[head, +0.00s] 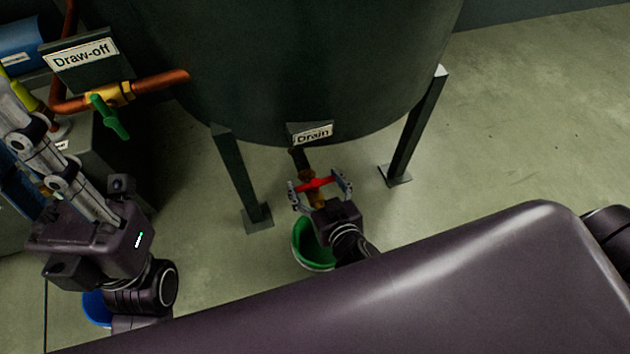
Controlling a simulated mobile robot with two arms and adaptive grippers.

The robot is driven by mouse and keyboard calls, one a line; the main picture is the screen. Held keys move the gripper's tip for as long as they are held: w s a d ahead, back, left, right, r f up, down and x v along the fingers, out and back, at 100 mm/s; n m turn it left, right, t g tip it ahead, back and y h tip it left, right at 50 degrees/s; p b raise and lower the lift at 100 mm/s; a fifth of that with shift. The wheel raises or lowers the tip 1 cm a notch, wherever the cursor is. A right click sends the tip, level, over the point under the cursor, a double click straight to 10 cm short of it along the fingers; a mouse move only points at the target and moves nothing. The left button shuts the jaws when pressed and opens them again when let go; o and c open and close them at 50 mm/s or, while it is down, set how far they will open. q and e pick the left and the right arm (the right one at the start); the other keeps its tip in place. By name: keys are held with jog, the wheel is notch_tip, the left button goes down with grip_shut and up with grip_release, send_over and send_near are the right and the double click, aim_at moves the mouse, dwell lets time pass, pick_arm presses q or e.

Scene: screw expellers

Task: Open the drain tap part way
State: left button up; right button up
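The drain tap has a red handle (316,184) on a brass body below the "Drain" sign (312,133), at the foot of the dark tank (300,60). My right gripper (319,182) is at this tap, its fingers spread wide with the red handle between them. I see no clear contact between the fingers and the handle's ends. The handle lies crosswise in the picture, slightly tilted. My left gripper (22,125) is at the left edge, well away from the drain tap; its fingertips do not show clearly.
A green bucket (301,246) stands on the floor under the drain tap, partly hidden by my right gripper. Tank legs (240,175) (418,130) stand on either side. The draw-off tap has a green handle (110,118). A blue bucket (95,307) is at lower left. Floor at right is clear.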

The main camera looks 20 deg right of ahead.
jog(key=c, duration=0.4)
jog(key=shift+o, duration=0.2)
